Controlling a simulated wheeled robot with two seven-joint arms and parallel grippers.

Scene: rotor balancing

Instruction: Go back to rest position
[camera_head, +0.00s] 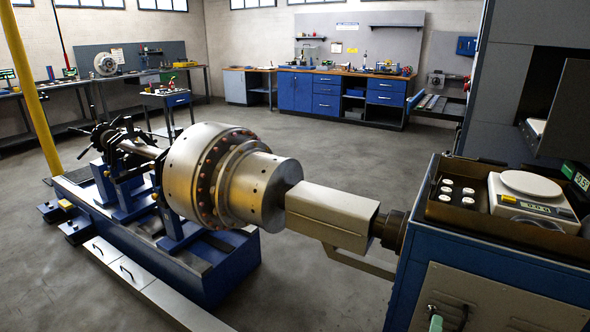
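Neither of my grippers can be made out in the head view. The large metal rotor (207,178) lies across the blue balancing machine base (215,262). Its right end meets a beige box-shaped housing (330,212), which joins the blue cabinet (485,275) at the right. A small green and pale piece (436,320) shows at the bottom edge in front of the cabinet; I cannot tell what it is.
On the cabinet top, a brown tray (462,213) holds several small white round pieces and a scale (530,198). A tall grey cabinet (500,105) stands behind. A yellow post (32,90) rises at left. The floor (340,145) behind the rotor is clear.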

